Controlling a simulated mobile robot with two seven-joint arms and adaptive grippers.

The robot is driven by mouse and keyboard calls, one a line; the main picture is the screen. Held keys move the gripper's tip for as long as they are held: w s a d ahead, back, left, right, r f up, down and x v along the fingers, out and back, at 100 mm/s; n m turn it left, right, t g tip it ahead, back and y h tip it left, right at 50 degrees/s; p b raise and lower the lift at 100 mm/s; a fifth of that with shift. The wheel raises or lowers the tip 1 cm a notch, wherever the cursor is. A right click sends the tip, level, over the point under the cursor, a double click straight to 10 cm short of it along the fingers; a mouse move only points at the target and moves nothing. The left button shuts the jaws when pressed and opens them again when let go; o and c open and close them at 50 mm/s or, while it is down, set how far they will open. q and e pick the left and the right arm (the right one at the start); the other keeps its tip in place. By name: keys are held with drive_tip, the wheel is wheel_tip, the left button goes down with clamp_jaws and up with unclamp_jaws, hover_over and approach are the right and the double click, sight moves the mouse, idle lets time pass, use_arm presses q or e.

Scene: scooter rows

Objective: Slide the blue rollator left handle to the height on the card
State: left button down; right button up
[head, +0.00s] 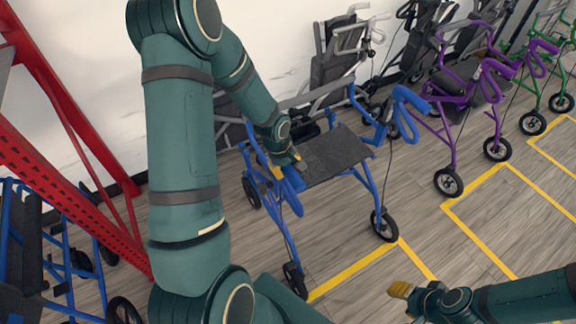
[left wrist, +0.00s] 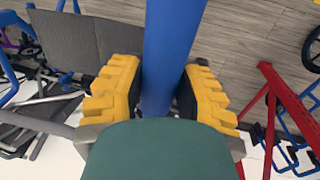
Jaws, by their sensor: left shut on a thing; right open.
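The blue rollator (head: 337,158) stands on the wood floor, with a dark seat and blue frame. My left gripper (head: 286,168) is at its handle on the picture's left side (head: 293,196). In the left wrist view, the yellow fingers of my left gripper (left wrist: 160,92) are shut on a blue tube (left wrist: 172,45), one on each side. The other handle (head: 409,101) stands free to the right. My right gripper (head: 402,292) is low at the bottom right, open and apart from the rollator. No card can be made out.
A purple rollator (head: 466,90) and a green one (head: 562,60) stand to the right. Grey folded walkers (head: 340,60) are by the wall. A red rack (head: 75,130) and another blue-framed item (head: 40,250) are at left. Yellow lines (head: 355,269) mark the open floor.

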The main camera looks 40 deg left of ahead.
idle(0.3)
use_arm(q)
drive_tip(key=c, duration=0.6)
unclamp_jaws()
drive_tip(key=shift+r, duration=0.1)
wheel_tip(320, 180, up, 12)
drive_tip(key=s, duration=0.2)
drive_tip(key=shift+a, duration=0.4)
drive_tip(key=shift+s+f, duration=0.15)
drive_tip(key=shift+f, duration=0.05)
